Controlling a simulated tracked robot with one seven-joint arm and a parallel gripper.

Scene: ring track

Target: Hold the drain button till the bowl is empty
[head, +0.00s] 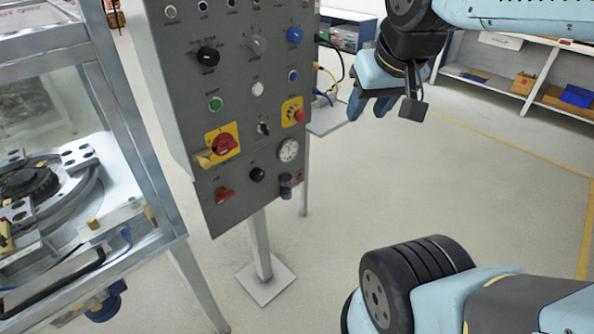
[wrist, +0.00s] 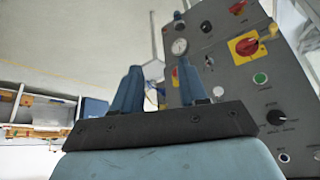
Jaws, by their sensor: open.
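A grey control panel (head: 235,100) stands on a post and carries several knobs and buttons; its labels are too small to read. I cannot tell which button is the drain button. A small dark cylinder (head: 286,186), possibly the bowl, sits below a round gauge (head: 288,150) at the panel's lower right; its contents cannot be seen. The gauge also shows in the wrist view (wrist: 179,46). My gripper (head: 370,106) is open and empty, right of the panel and apart from it. In the wrist view its two blue fingers (wrist: 160,80) point towards the panel side.
A framed machine with clear panes (head: 110,100) stands left of the panel. Shelves with boxes (head: 525,82) and a bench (head: 345,30) with cables are behind. The panel's foot plate (head: 265,282) rests on the floor. Open floor (head: 440,180) lies to the right.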

